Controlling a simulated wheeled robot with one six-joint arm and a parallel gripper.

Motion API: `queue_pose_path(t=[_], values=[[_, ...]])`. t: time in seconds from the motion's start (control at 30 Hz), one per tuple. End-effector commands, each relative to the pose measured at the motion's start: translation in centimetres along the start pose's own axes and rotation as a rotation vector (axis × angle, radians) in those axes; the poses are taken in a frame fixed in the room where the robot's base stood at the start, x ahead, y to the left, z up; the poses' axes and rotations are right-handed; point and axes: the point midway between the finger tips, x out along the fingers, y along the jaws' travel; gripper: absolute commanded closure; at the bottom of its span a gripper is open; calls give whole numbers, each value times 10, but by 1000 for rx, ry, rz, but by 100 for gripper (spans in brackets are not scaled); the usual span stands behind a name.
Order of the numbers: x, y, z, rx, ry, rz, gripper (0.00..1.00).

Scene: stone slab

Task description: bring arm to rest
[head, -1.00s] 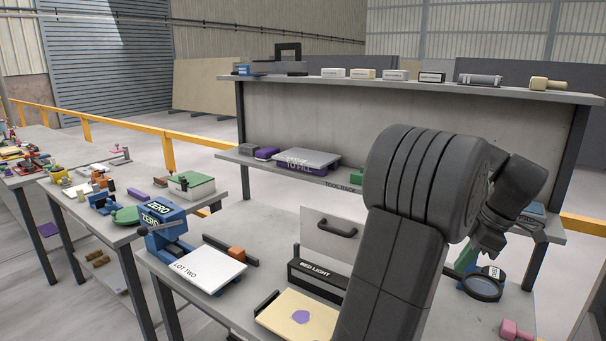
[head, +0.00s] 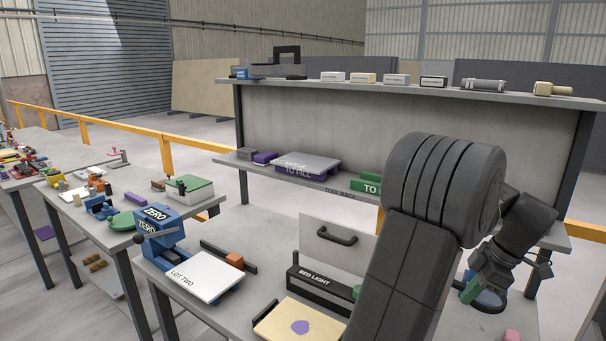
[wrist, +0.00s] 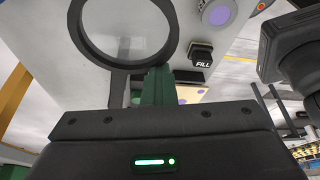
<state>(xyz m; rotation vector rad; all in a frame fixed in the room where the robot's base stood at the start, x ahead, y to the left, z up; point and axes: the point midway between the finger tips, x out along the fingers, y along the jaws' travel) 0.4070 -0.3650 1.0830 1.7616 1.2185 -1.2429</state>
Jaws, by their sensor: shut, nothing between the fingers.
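My arm crosses the right side of the head view. My gripper (head: 468,292) hangs at its end, low over the right part of the bench, pointing down and left. Its green fingers also show in the wrist view (wrist: 157,85), closed together with nothing between them. A black-rimmed magnifier ring (wrist: 78,30) is just beyond the fingertips in the wrist view; I cannot tell whether they touch. In the head view the gripper partly hides the blue-and-black thing behind it.
The bench holds a blue ZERO device (head: 157,222), a white LOT TWO plate (head: 203,276), a black BED LIGHT bar (head: 322,284) and a cream pad with a purple spot (head: 322,327). A tool rack (head: 300,130) stands behind. A pink piece (head: 512,336) lies front right.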

Motion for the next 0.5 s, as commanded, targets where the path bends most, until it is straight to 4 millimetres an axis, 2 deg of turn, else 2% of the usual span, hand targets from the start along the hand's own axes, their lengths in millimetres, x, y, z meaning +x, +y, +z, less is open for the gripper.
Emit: queue_pose_path(t=[0.17, 0.5], values=[[8, -20, -15, 30, -8, 14, 100], [18, -42, -47, 286, -7, 104, 100]])
